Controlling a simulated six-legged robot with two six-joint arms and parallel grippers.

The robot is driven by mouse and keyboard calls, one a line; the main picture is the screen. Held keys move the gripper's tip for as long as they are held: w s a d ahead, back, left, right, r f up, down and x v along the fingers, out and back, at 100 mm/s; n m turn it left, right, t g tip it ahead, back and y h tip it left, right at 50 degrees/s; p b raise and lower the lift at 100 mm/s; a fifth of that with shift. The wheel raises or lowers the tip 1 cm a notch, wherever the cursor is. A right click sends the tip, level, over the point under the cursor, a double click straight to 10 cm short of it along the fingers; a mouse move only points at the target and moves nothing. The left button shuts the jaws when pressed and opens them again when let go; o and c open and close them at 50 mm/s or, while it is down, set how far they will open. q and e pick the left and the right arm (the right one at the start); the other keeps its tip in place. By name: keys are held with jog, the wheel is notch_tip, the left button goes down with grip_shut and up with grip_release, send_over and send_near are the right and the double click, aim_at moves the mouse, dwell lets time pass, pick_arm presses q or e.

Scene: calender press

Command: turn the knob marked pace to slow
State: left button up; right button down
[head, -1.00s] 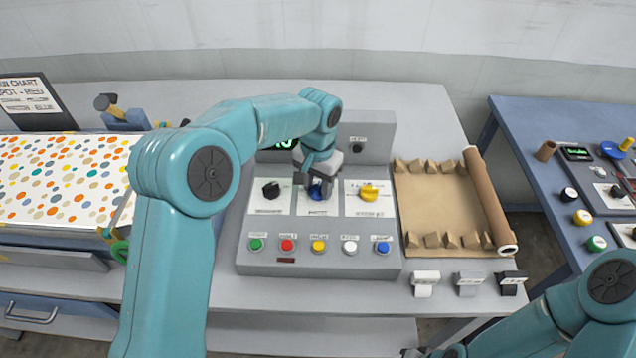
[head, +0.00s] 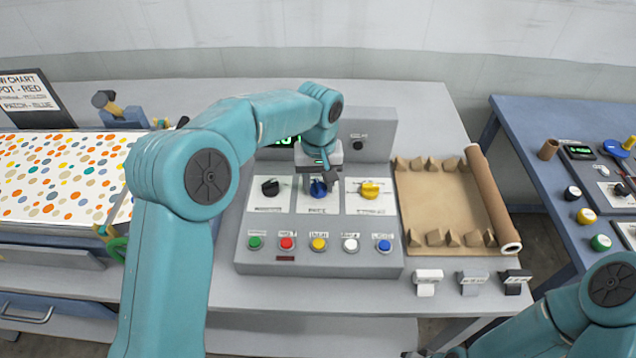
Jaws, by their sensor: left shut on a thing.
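A grey control box (head: 320,262) stands on the bench, with three knobs on white plates. The blue middle knob (head: 318,189) sits above a small label that seems to read pace; its scale marks are too small to read. My left gripper (head: 320,184) is over this knob from behind and above, shut on it, and hides its upper part. The black knob (head: 270,187) is to the left and the yellow knob (head: 370,189) to the right, both untouched. My right arm enters at the lower right; its gripper is out of view.
A row of coloured buttons (head: 319,244) lies in front of the knobs. A lit display (head: 287,141) is partly hidden behind my left arm. A brown sheet with a roll (head: 491,198) lies right of the box. Spotted material (head: 60,180) lies to the left.

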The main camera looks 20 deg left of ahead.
pick_arm(q)
jog(key=n, duration=0.3)
jog(key=shift+w+n+b, duration=0.2)
jog(key=shift+n+b, duration=0.15)
jog(key=shift+n, duration=0.55)
jog(key=shift+s, duration=0.1)
jog(key=o, duration=1.1)
